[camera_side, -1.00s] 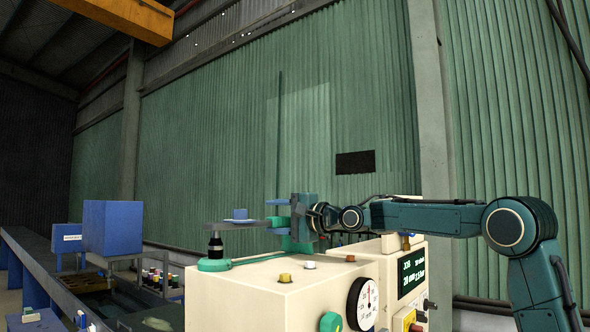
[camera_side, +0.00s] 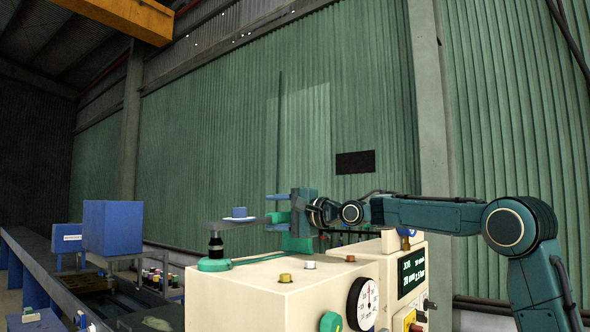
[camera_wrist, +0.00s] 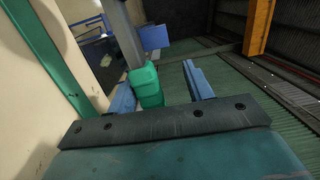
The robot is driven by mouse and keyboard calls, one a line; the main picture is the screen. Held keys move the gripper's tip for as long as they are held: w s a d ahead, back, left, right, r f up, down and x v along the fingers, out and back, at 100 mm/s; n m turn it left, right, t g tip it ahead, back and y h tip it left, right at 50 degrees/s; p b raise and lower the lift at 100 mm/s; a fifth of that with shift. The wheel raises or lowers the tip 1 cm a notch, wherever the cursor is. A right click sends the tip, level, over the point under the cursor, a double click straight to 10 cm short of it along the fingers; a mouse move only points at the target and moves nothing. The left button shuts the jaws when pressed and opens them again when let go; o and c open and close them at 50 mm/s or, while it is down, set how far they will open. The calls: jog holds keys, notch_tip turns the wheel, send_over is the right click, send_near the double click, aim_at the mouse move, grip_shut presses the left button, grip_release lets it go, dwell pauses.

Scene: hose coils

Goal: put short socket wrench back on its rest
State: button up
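The short socket wrench, with a grey bar (camera_side: 236,223) and a green grip, is above the cream machine in the side view. Its dark socket end (camera_side: 215,243) points down at the left, over a green piece on the machine top (camera_side: 213,265). My gripper (camera_side: 278,212) is at the right end of the bar. Its blue fingers lie either side of the green grip (camera_wrist: 148,85), which also shows in the wrist view. The grip is against one finger, and a gap shows to the other. Whether the socket touches the green piece is unclear.
A blue box (camera_side: 113,228) stands far left.

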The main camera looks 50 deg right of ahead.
jog(key=shift+f, duration=1.05)
jog(key=shift+s+d, duration=0.15)
jog(key=shift+s, duration=1.05)
jog(key=shift+s+d, duration=0.2)
jog(key=shift+s, duration=1)
jog(key=shift+s+d, duration=0.15)
jog(key=shift+s, duration=1.05)
dwell(0.4)
jog(key=s, duration=0.4)
jog(key=s+d, duration=0.1)
jog(key=s, duration=0.7)
jog(key=shift+d, duration=0.2)
jog(key=shift+s, duration=0.75)
